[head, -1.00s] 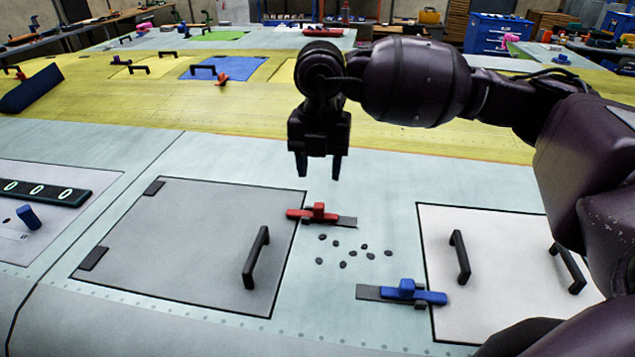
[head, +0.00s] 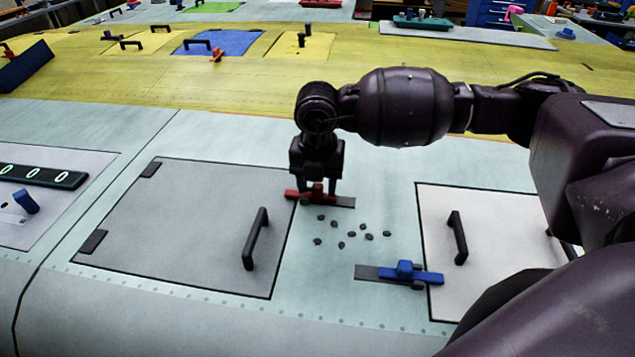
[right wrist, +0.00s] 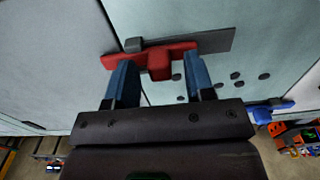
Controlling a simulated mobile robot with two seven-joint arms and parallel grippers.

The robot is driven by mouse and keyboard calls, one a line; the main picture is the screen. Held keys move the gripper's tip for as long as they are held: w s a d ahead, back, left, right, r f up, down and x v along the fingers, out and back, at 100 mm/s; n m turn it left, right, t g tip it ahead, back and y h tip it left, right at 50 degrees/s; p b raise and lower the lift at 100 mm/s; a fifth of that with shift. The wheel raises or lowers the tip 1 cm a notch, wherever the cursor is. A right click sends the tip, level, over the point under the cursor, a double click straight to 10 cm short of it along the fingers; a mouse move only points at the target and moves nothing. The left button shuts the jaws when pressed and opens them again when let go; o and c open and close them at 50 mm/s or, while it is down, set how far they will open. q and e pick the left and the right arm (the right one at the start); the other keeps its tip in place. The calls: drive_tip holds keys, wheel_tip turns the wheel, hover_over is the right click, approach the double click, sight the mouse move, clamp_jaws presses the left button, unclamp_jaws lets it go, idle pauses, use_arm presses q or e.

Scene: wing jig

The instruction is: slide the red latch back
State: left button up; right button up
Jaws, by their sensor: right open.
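The red latch (head: 318,198) lies on its dark grey base plate (head: 345,202), and its left end reaches over the right edge of the grey hatch panel (head: 190,225). My right gripper (head: 318,187) points down at the latch, open. In the right wrist view, the red latch's raised knob (right wrist: 159,66) stands between the two blue-tinted fingertips (right wrist: 160,78), with a gap visible on each side. Whether the fingers touch the bar cannot be told. My left gripper is not in view.
Several dark loose pieces (head: 351,234) lie just below the latch. A blue latch (head: 405,272) sits at the edge of the white panel (head: 490,230) on the right. A black handle (head: 256,238) stands up from the grey hatch panel.

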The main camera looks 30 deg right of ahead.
drive_tip(key=shift+f, duration=0.35)
drive_tip(key=shift+c, duration=0.2)
clamp_jaws()
